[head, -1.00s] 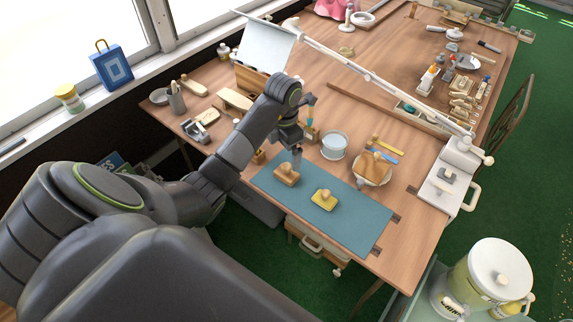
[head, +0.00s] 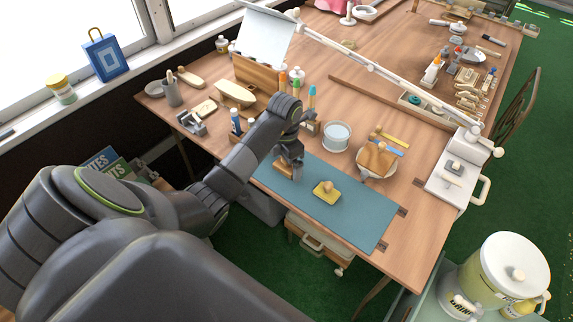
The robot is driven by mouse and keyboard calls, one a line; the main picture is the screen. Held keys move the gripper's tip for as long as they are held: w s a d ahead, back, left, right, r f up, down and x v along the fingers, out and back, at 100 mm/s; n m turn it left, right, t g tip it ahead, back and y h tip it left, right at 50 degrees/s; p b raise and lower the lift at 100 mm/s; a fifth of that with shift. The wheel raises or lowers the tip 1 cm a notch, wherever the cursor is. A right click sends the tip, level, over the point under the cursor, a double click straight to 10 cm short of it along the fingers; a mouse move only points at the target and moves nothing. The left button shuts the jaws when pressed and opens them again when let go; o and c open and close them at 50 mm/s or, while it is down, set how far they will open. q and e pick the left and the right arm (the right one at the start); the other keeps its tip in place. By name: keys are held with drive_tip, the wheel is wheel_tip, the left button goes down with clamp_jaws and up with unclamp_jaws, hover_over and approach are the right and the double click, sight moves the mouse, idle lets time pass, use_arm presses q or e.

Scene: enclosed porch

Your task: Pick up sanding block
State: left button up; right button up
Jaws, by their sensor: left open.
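On the teal mat (head: 350,208) lies a brown wooden block with a knob (head: 282,168), which looks like the sanding block. It is mostly hidden behind my left gripper (head: 295,170). That gripper is open, points down and is low over this block; I cannot tell whether the fingers touch it. A yellow block with a wooden knob (head: 327,191) lies on the mat to the right, apart from the gripper. My right gripper is out of view.
A glass container (head: 336,136) and a bowl with a brown cloth (head: 376,160) stand behind the mat. Bottles and tools crowd the table's left side. A white lamp arm (head: 375,77) crosses above. The mat's right part is clear.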

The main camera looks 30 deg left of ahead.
use_arm(q)
drive_tip(key=shift+f, duration=0.15)
drive_tip(key=shift+c, duration=0.2)
drive_tip(key=c, duration=1)
wheel_tip(320, 180, up, 5)
drive_tip(key=shift+w+r, duration=0.1)
drive_tip(key=shift+r, duration=0.05)
wheel_tip(320, 180, up, 3)
drive_tip(key=p, duration=0.3)
drive_tip(key=shift+r, duration=0.2)
drive_tip(key=shift+r+p, duration=0.7)
drive_tip(key=shift+p, duration=0.25)
drive_tip(key=o, duration=0.3)
drive_tip(key=shift+c, duration=1.1)
